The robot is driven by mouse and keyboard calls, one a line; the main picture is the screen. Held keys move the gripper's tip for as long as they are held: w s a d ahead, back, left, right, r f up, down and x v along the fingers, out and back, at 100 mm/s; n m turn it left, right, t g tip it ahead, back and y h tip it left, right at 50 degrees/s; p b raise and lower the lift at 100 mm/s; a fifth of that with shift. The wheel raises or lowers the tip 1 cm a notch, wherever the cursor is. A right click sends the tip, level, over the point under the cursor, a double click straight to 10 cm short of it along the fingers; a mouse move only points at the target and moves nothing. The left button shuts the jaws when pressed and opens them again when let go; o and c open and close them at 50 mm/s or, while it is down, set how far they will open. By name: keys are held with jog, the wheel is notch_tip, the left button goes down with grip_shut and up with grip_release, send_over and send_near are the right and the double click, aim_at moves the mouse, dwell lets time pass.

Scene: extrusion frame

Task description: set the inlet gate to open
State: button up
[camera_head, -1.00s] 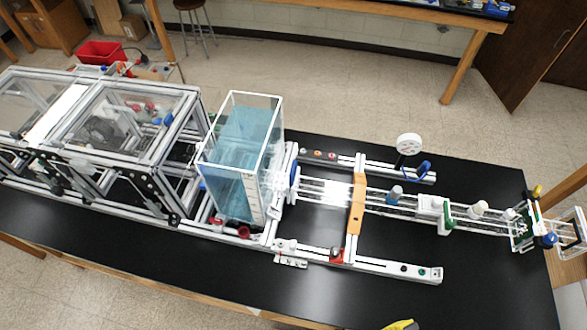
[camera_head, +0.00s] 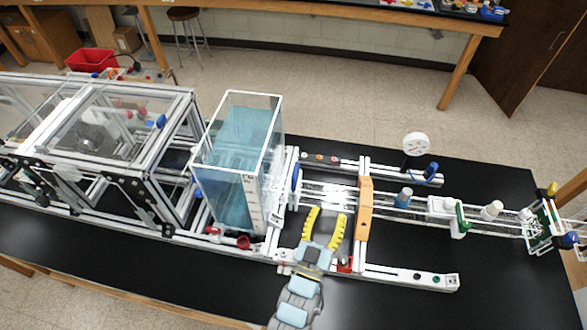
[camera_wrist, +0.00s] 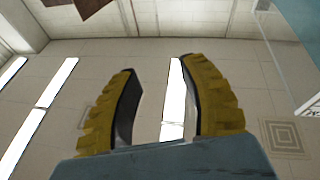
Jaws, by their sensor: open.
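My gripper (camera_head: 328,212) is open and empty, its two yellow ribbed fingers apart. It is over the frame's near side, between the water tank (camera_head: 236,165) and the orange crossbar (camera_head: 365,208). The wrist view shows the open fingers (camera_wrist: 157,64) against the ceiling, with no handle between them. No part is clearly marked as the inlet gate, so I cannot tell which it is or its setting. A blue round part (camera_head: 296,178) stands at the channel's tank end. A green handle (camera_head: 462,222) and a blue handle (camera_head: 431,172) are farther right.
A white dial gauge (camera_head: 416,145) stands on the far rail. A red part (camera_head: 345,264) sits on the near rail (camera_head: 410,277), close to my gripper. Framed clear boxes (camera_head: 100,130) fill the left. The black bench top (camera_head: 500,290) is bare at the front right.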

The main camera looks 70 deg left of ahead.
aim_at(296, 166)
jog(key=s+a+f+n+g+b, duration=0.25)
jog(key=s+a+f+g, duration=0.25)
jog(key=s+a+f, duration=0.25)
jog(key=p+x, duration=0.1)
jog(key=x, duration=0.4)
jog(key=p+x, duration=0.2)
jog(key=x, duration=0.3)
jog(key=p+x, duration=0.1)
jog(key=x, duration=0.5)
jog(key=shift+s+a+r, duration=0.15)
jog(key=shift+s+a, duration=0.1)
jog(key=shift+s, duration=0.1)
jog(key=shift+w+a+p, duration=0.25)
jog(key=shift+a+p, duration=0.05)
jog(key=shift+a, duration=0.1)
grip_shut()
